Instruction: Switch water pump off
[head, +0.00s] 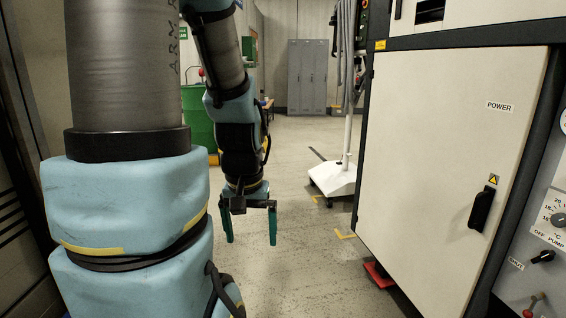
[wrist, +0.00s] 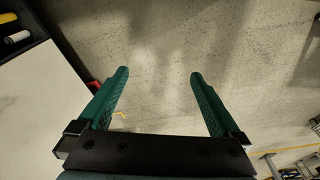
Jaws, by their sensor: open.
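A grey control panel (head: 540,275) is cut off by the right edge of the head view. Lettering on it reads "OFF" and "PUMP" (head: 548,240). Just below that lettering is a black rotary knob (head: 543,257); its setting is too small to read. A round dial (head: 558,220) with temperature marks sits above. My gripper (head: 251,242) hangs pointing down over the open floor, well left of the panel. Its two green fingers are apart and empty; they also show in the wrist view (wrist: 159,75), over bare floor. The panel is not recognisable there.
A large white cabinet door (head: 440,170) marked "POWER", with a black handle (head: 481,209), stands between my gripper and the panel. A white wheeled stand (head: 335,178), a green drum (head: 198,120) and grey lockers (head: 307,77) are behind. Floor around my gripper is clear.

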